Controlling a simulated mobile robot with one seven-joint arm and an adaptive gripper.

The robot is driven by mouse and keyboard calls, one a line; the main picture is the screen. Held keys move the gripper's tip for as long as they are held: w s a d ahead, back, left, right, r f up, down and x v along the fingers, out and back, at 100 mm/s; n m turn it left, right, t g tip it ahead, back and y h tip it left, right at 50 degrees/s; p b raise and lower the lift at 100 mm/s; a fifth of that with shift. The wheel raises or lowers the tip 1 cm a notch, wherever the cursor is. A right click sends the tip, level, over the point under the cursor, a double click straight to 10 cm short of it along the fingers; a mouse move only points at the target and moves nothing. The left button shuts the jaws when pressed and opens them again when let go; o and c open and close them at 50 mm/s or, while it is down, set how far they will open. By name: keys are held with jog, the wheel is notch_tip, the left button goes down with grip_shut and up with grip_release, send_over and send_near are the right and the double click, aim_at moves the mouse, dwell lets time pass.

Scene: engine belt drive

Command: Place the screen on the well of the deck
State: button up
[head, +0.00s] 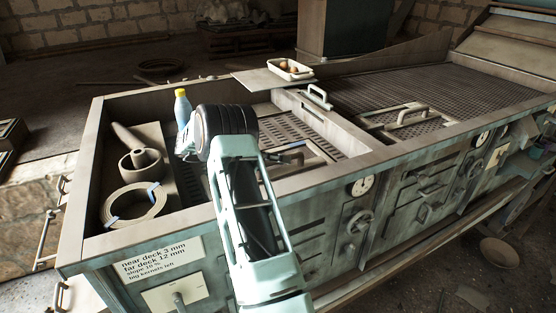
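My arm reaches up from the bottom middle, across the front of the machine. Its wrist end, with a pale part that may be my gripper (192,136), is above the left bay; no fingertips can be made out. A framed slotted panel with a bar handle (290,157) lies in the near deck (277,128), partly hidden behind my arm. A second framed perforated panel with a raised handle (408,117) lies on the far, meshed deck (440,86). Both look like screens; I cannot tell which is meant. An open well cannot be clearly made out.
The left bay holds a ring-shaped coil (134,203), a cylindrical part (141,163) and a blue bottle with a yellow cap (182,108). A white tray with brown items (290,69) stands on a plate at the back. A raised divider (322,119) separates the decks.

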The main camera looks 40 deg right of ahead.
jog(key=v, duration=0.7)
jog(key=shift+w+a+b, duration=0.15)
jog(key=shift+a+b, duration=0.05)
jog(key=shift+b, duration=0.2)
dwell(0.3)
